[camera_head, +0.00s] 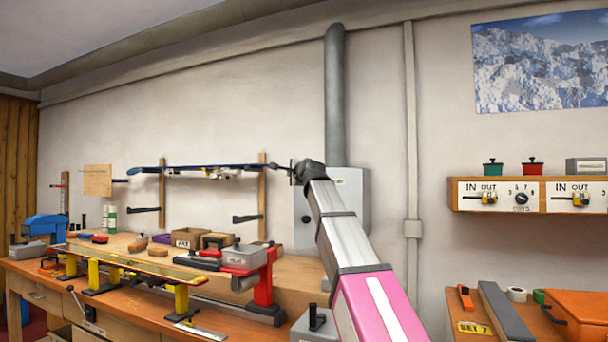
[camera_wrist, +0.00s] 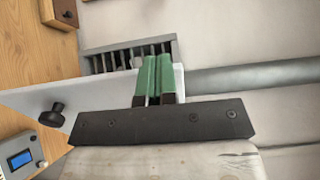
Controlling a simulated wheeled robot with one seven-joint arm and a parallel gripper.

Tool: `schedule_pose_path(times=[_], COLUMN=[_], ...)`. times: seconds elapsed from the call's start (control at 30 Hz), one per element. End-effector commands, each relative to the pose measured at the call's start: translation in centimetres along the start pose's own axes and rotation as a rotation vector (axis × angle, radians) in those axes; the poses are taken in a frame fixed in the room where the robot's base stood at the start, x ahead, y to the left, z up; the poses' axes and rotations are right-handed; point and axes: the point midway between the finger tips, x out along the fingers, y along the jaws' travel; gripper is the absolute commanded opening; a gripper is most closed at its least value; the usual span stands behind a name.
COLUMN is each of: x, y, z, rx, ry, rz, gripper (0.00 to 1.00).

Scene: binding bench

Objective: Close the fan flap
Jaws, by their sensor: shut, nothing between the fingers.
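The fan housing is a pale grey box on the wall below the duct. In the wrist view a pale flap (camera_wrist: 95,100) with a black knob (camera_wrist: 52,116) stands out from the housing, and a slatted grille (camera_wrist: 130,58) shows uncovered beside it. The flap's knob also shows in the head view (camera_head: 305,218). My gripper (camera_wrist: 158,62) has its green fingers shut together and empty. The fingers overlap the flap and grille in the wrist view; I cannot tell whether they touch. In the head view my wrist (camera_head: 309,171) is in front of the housing's upper left, and the fingers are unclear.
A grey duct (camera_head: 335,95) rises from the housing. A blue ski (camera_head: 215,169) lies across wall supports to the left. The workbench below holds yellow stands, a red vise (camera_head: 263,290) and boxes. A shelf with dials (camera_head: 530,196) and a second bench (camera_head: 465,340) are at right.

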Motion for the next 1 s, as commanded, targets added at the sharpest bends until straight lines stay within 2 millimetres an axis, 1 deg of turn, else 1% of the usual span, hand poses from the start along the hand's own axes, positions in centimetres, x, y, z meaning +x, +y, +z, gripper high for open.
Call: schedule_pose_path(times=[0.03, 0.1, 0.2, 0.4, 0.63, 0.87, 1.0], x=[2.3, 4.2, 5.9, 7.8, 9.7, 11.7, 13.2], y=[-0.2, -0.2, -0.1, 0.0, -0.1, 0.0, 0.0], z=[0.1, 0.1, 0.0, -0.2, -0.5, -0.9, -1.3], rx=[0.000, 0.000, 0.000, 0.000, -0.001, -0.003, -0.002], ry=[-0.001, 0.000, 0.001, 0.001, 0.003, 0.067, 0.113], rz=[0.003, 0.002, 0.001, 0.001, 0.000, 0.001, 0.001], gripper=[0.00, 0.00, 0.00, 0.00, 0.00, 0.00, 0.00])
